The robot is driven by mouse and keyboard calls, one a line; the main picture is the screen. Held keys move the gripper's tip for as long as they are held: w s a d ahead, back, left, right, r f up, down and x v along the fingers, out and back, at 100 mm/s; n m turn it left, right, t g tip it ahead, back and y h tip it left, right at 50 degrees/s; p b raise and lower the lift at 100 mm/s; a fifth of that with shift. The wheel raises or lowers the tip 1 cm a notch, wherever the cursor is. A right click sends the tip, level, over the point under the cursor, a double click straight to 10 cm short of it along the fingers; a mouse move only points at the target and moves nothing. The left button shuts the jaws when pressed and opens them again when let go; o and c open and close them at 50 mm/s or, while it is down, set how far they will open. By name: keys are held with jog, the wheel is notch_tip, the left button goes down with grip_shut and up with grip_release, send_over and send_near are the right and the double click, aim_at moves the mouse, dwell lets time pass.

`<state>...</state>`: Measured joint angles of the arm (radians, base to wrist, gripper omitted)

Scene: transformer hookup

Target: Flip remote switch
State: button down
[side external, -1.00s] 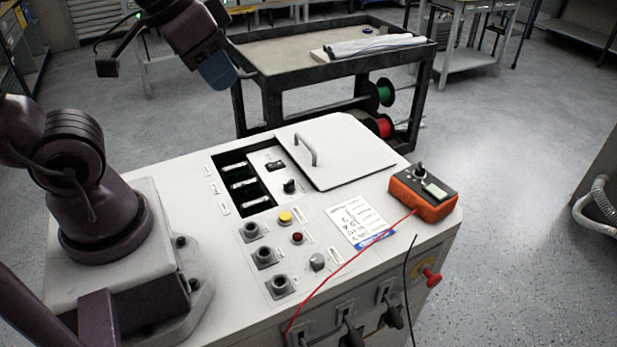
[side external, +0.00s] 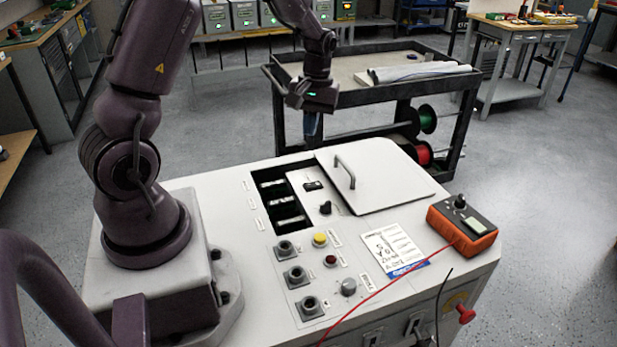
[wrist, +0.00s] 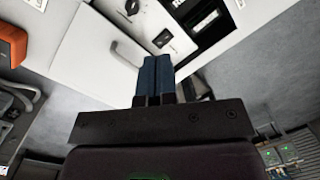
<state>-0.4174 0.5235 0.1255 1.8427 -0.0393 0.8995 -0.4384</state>
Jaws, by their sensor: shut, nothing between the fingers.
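A small black rocker switch (side external: 313,185) sits on a light panel between the open recess and the lid, with a black rotary knob (side external: 325,207) nearer the camera. I cannot tell from labels which one is the remote switch. The wrist view also shows the rocker switch (wrist: 163,40) just beyond the fingertips and the knob (wrist: 131,6) at the top. My gripper (side external: 313,138) points down near the cabinet's far edge, behind and above the rocker switch. Its blue fingers (wrist: 158,62) are shut together, empty, and appear apart from the switch.
A lid with a raised handle (side external: 345,172) lies right of the switch panel. The recess (side external: 278,205) holds several fuse-like parts. An orange meter (side external: 462,222) with a red lead is at the right. Sockets and buttons (side external: 320,239) are nearer. A dark cart (side external: 375,97) stands behind.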

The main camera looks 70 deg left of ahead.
aim_at(308, 185)
jog(key=w+a+f+n, duration=0.3)
jog(key=a+f+n, duration=0.2)
jog(key=a+n, duration=0.1)
jog(key=shift+w+a+n, duration=0.3)
jog(key=shift+w, duration=0.05)
jog(key=shift+f, duration=0.1)
jog(key=f, duration=0.4)
jog(key=s+f, duration=0.1)
jog(key=f, duration=0.9)
jog(key=shift+s, duration=0.35)
jog(key=shift+s+f, duration=0.1)
jog(key=shift+f, duration=0.15)
